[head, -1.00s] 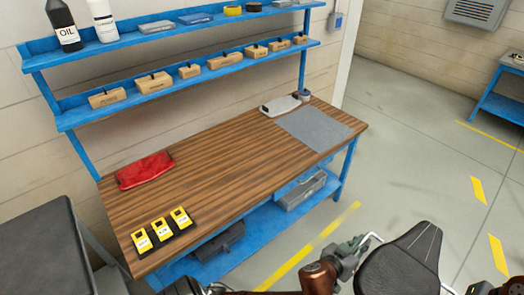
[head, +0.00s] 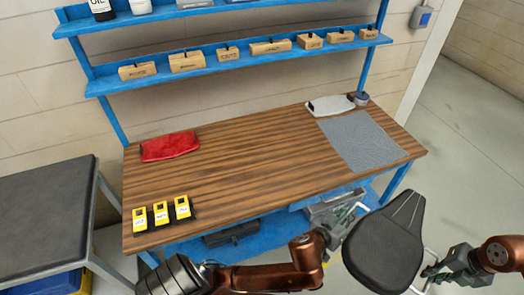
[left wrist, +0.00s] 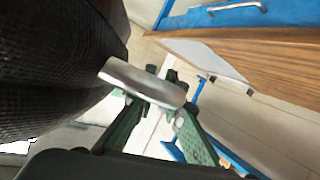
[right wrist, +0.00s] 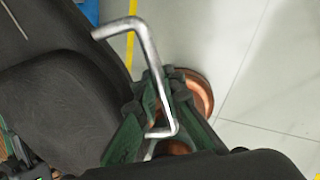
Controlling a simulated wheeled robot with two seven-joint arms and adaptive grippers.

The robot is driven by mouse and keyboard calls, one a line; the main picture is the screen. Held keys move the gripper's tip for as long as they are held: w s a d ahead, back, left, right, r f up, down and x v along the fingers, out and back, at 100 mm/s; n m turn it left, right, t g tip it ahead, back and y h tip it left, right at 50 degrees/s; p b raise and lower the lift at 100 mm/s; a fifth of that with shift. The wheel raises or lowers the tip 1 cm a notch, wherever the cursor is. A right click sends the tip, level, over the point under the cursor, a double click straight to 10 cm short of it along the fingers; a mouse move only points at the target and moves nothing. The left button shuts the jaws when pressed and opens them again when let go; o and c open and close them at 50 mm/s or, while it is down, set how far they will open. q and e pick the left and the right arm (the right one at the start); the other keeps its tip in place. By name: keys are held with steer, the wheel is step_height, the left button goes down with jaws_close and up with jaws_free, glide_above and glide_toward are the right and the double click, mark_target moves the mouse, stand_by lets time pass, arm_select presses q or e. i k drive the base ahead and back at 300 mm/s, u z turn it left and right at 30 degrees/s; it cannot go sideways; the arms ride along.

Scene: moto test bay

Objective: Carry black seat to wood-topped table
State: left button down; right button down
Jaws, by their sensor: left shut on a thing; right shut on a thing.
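The black seat (head: 385,248) is held up in front of the wood-topped table (head: 245,165), near its right front corner, with metal handles on its two sides. My left gripper (head: 345,222) is shut on the left handle; in the left wrist view the metal bar (left wrist: 145,82) lies between the green fingers (left wrist: 160,115). My right gripper (head: 432,270) is shut on the right handle; the right wrist view shows the bent metal bar (right wrist: 150,55) between the fingers (right wrist: 155,120). The seat appears clear of the tabletop.
The middle is clear. A blue shelf (head: 240,62) with boxes runs above. A dark-topped table (head: 45,220) stands left.

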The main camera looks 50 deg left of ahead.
mark_target(258, 163)
steer(key=u, duration=0.5)
steer(key=i, duration=0.5)
steer(key=u, duration=0.95)
steer(key=i, duration=0.45)
steer(key=u, duration=0.3)
